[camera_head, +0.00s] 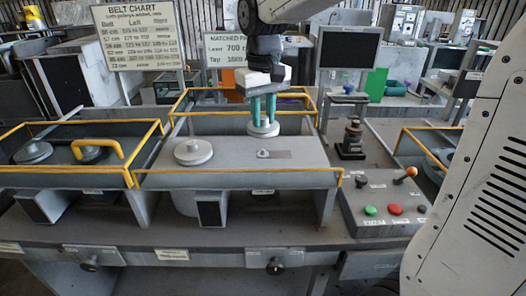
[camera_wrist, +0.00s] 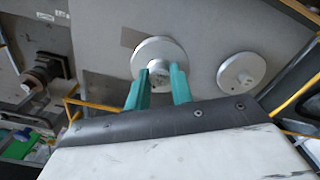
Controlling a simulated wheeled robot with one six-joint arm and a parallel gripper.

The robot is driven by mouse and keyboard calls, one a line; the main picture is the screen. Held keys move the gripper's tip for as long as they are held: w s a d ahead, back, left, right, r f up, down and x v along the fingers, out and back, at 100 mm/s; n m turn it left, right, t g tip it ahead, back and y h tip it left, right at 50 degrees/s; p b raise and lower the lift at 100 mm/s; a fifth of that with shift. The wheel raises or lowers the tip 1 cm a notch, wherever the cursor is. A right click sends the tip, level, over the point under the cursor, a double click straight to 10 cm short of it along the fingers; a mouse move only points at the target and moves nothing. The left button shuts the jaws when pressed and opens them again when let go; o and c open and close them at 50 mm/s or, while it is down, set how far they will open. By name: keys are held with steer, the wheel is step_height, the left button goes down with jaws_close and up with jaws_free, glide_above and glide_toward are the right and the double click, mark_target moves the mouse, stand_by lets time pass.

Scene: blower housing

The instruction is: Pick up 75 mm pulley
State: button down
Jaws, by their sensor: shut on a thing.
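My gripper (camera_head: 263,119) has teal fingers that point down. They are shut on the hub of a grey disc-shaped pulley (camera_head: 263,130) above the middle of the housing top. In the wrist view the same pulley (camera_wrist: 149,55) sits between the fingertips (camera_wrist: 160,80). Whether it touches the surface below is hard to tell. A second, wider-looking pulley (camera_head: 193,152) lies flat on the housing top to the left; it also shows at the right in the wrist view (camera_wrist: 242,73). No size marking on either pulley is readable.
Yellow rails (camera_head: 235,171) edge the blower housing (camera_head: 230,180). A left bay holds another disc (camera_head: 33,152) and a yellow handle (camera_head: 100,149). A small knob (camera_head: 263,153) stands on the housing top. At right are a dark post (camera_head: 352,140) and a button panel (camera_head: 385,205). A belt chart (camera_head: 138,37) stands behind.

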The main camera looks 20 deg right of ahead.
steer(key=s+r, duration=0.2)
steer(key=s, duration=0.7)
stand_by(0.5)
